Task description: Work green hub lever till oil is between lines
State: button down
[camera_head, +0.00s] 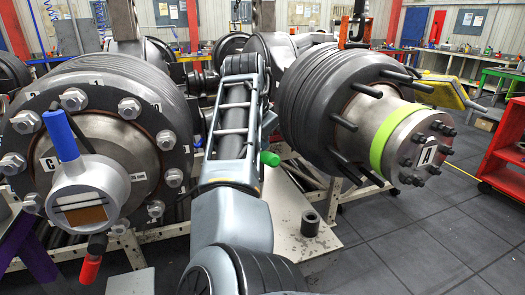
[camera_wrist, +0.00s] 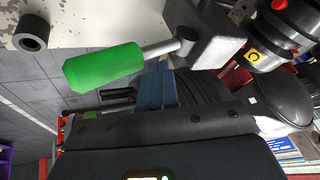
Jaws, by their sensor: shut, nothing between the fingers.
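The green lever's grip (camera_head: 269,158) shows just right of my arm in the head view. In the wrist view the green grip (camera_wrist: 103,67) sits on a metal rod that runs to a grey block (camera_wrist: 212,38). My gripper (camera_wrist: 160,80) is shut and empty, below and right of the grip in the wrist view, apart from it. In the head view my arm hides the gripper. A grey round gauge housing (camera_head: 112,182) on the left hub has a window (camera_head: 83,210) with brown oil in its lower part and pale above. The window's lines are too small to read surely.
A blue lever (camera_head: 60,134) and a red grip (camera_head: 90,270) flank the gauge. The left hub (camera_head: 160,95) and right hub (camera_head: 390,140), with a lime band, stand either side of my arm. A dark ring (camera_head: 310,222) rests on a pale plate. Open floor lies at right.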

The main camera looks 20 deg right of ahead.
jog(key=shift+s+f+b, duration=0.15)
jog(key=shift+s+f, duration=0.1)
jog(key=shift+f, duration=0.45)
jog(key=shift+s+f+b, duration=0.15)
jog(key=shift+s+f, duration=0.1)
jog(key=shift+f, duration=0.45)
dwell(1.8)
jog(key=shift+r, duration=0.15)
jog(key=shift+w+r+p, duration=0.25)
jog(key=shift+r+p, duration=0.3)
jog(key=shift+r, duration=0.15)
jog(key=shift+w+r+p, duration=0.3)
jog(key=shift+r+p, duration=0.2)
jog(key=shift+r, duration=0.2)
jog(key=shift+w+r+p, duration=0.25)
jog(key=shift+r+p, duration=0.3)
jog(key=shift+r, duration=0.15)
jog(key=shift+r, duration=0.1)
jog(key=shift+w+r+p, duration=0.3)
jog(key=shift+r+p, duration=0.15)
jog(key=shift+r, duration=0.3)
jog(key=shift+w+r+p, duration=0.25)
jog(key=shift+r+p, duration=0.25)
jog(key=shift+r, duration=0.3)
jog(key=shift+w+r+p, duration=0.3)
jog(key=shift+r+p, duration=0.15)
jog(key=shift+r, duration=0.3)
